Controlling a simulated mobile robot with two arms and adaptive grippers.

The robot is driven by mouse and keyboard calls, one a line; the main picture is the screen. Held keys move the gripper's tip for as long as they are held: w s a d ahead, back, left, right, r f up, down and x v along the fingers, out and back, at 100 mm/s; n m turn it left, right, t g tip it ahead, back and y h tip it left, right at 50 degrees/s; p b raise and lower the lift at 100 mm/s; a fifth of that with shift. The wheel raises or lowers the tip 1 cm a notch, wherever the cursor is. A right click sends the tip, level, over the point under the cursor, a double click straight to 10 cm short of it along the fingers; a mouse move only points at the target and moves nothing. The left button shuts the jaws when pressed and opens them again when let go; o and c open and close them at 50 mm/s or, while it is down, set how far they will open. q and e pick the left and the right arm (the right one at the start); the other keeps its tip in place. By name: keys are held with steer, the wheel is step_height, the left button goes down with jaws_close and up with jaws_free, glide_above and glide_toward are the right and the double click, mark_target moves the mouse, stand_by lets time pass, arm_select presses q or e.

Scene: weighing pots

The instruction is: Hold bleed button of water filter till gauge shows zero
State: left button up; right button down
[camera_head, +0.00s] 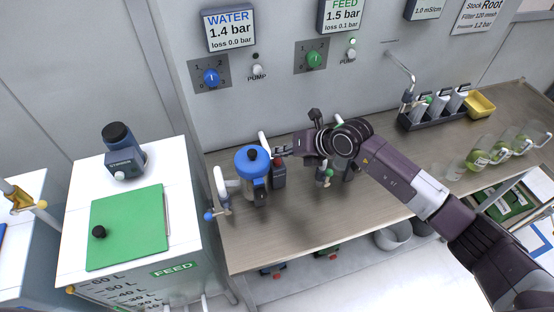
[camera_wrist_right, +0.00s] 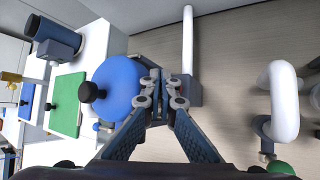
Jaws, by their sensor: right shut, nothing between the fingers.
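The water filter (camera_head: 251,188) stands on the bench with a blue lid and a black knob (camera_head: 253,154) on top. In the right wrist view the blue lid (camera_wrist_right: 118,82) and its black knob (camera_wrist_right: 91,92) lie left of the fingers. My right gripper (camera_head: 279,152) is shut and empty, its tips just right of the lid, near a small red spot (camera_head: 277,162) on a dark block. Contact cannot be told. The shut fingers also show in the wrist view (camera_wrist_right: 163,88). The WATER display (camera_head: 230,30) reads 1.4 bar, loss 0.0 bar. My left gripper is out of view.
A second filter stands partly hidden under my right arm. White pipes rise beside the filters. A blue-handled valve (camera_head: 209,215) is at the front left. Glass jars (camera_head: 480,157) and a black rack (camera_head: 432,112) are at the right. The front bench top is clear.

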mark_target(279, 161)
steer(key=shift+f, duration=0.1)
stand_by(0.3)
steer(key=shift+f+b, duration=0.3)
steer(key=shift+f+b, duration=0.45)
steer(key=shift+f, duration=0.2)
stand_by(1.7)
steer(key=shift+r, duration=0.15)
stand_by(1.3)
steer(key=shift+r+p, duration=0.8)
steer(key=shift+r, duration=0.1)
step_height(279, 161, up, 5)
steer(key=p, duration=0.4)
